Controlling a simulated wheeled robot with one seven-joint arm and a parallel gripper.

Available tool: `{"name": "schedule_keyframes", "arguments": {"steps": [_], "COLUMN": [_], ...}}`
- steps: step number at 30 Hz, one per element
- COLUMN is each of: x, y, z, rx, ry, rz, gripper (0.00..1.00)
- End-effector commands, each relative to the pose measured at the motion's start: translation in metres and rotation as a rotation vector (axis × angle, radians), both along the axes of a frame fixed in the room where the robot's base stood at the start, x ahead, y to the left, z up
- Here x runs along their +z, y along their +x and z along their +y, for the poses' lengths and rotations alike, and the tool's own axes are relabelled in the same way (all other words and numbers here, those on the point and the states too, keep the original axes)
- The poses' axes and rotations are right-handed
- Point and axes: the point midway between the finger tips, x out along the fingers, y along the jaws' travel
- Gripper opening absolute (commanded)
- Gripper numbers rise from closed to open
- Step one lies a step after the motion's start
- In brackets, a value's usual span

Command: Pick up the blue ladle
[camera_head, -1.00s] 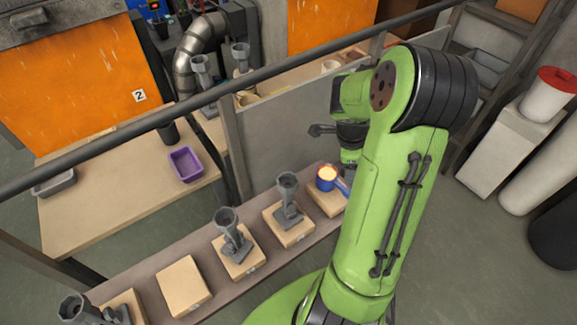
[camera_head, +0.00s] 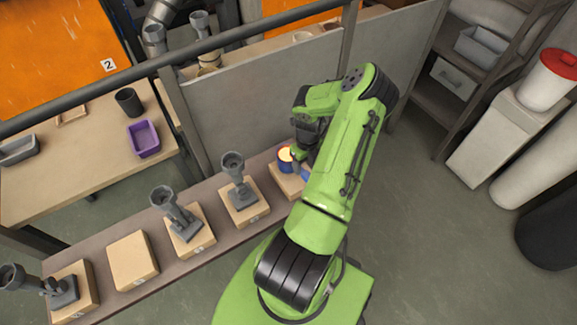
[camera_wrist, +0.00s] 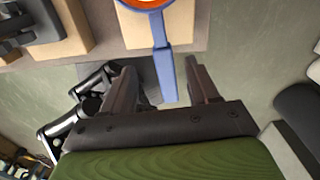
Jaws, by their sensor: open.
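The blue ladle (camera_head: 286,157) sits on the wooden block (camera_head: 285,182) at the right end of the narrow shelf, and its bowl glows orange-yellow inside. In the wrist view its blue handle (camera_wrist: 165,72) points toward my gripper (camera_wrist: 162,82). The handle's end lies between the two open fingers, closer to the right one, with gaps on both sides. In the head view my gripper (camera_head: 303,150) is right at the ladle, partly hidden by my arm, so its fingertips are hard to make out.
Grey funnel-shaped metal pieces (camera_head: 236,180) stand on neighbouring blocks along the shelf (camera_head: 105,240). One block (camera_head: 133,262) is bare. A grey panel (camera_head: 240,110) rises behind the shelf. A purple bin (camera_head: 143,139) is on the table at left. Open floor lies to the right.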

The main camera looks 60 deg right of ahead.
Motion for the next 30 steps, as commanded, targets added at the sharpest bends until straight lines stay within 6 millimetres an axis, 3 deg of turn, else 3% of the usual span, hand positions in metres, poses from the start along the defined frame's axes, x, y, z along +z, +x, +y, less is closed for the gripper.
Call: {"name": "schedule_keyframes", "arguments": {"steps": [1,7,13,22,30], "x": [-0.015,-0.039,-0.077,-0.084,-0.083], "y": [0.0,0.0,-0.004,-0.005,-0.005], "z": [0.001,0.0,-0.002,-0.003,-0.003], "rx": [-0.001,0.001,0.001,0.003,0.003], "ry": [0.004,0.001,0.002,-0.001,-0.001], "rz": [-0.001,-0.001,-0.002,-0.001,-0.001], "gripper": [0.6,0.6,0.6,0.6,0.18]}}
